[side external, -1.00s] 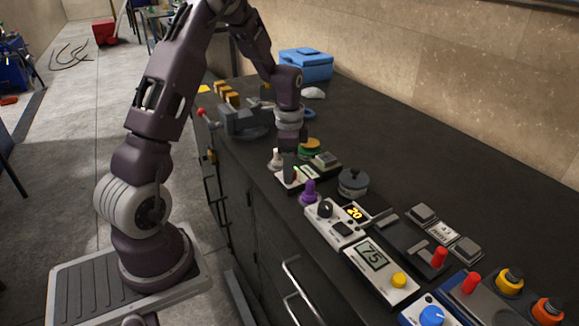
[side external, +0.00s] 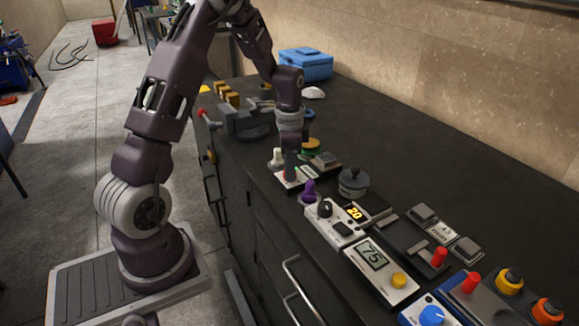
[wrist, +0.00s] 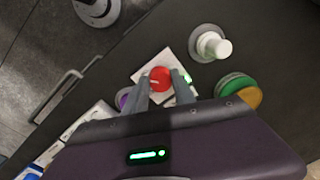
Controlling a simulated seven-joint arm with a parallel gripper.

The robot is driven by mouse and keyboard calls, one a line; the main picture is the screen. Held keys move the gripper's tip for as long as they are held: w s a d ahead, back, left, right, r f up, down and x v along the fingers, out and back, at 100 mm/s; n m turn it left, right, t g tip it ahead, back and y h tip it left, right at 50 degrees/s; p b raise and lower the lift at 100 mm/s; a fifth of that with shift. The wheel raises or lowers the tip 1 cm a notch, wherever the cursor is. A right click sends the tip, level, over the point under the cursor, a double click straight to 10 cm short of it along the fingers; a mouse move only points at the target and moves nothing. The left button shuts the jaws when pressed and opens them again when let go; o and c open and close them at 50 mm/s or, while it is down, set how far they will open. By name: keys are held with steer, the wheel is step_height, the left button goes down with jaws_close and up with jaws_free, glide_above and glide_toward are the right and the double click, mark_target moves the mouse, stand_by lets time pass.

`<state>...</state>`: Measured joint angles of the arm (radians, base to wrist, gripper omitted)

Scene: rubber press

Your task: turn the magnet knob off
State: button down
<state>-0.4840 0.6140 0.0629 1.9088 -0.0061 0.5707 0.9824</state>
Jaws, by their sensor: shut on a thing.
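The magnet knob (wrist: 160,76) is red with a light pointer line and stands on a small white panel (wrist: 147,73). In the wrist view my gripper's two fingers stand on either side of the knob, shut on it. In the side external view my gripper (side external: 290,174) points down over the white panel (side external: 300,184), and its fingers hide most of the knob. A small green display shows on the panel beside the right finger in the wrist view.
A white knob (wrist: 217,46) and a green and yellow round part (wrist: 240,91) are close by. A purple knob (side external: 309,190) and a dark lidded pot (side external: 353,183) stand nearer the camera. Several control boxes follow. A vise (side external: 240,121) sits behind, near the bench edge.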

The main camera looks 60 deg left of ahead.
steer(key=n, duration=0.8)
steer(key=shift+w, duration=0.1)
steer(key=n, duration=0.4)
steer(key=shift+g, duration=0.3)
steer(key=shift+n, duration=2)
steer(key=c, duration=1)
jaws_free()
steer(key=shift+c, duration=0.2)
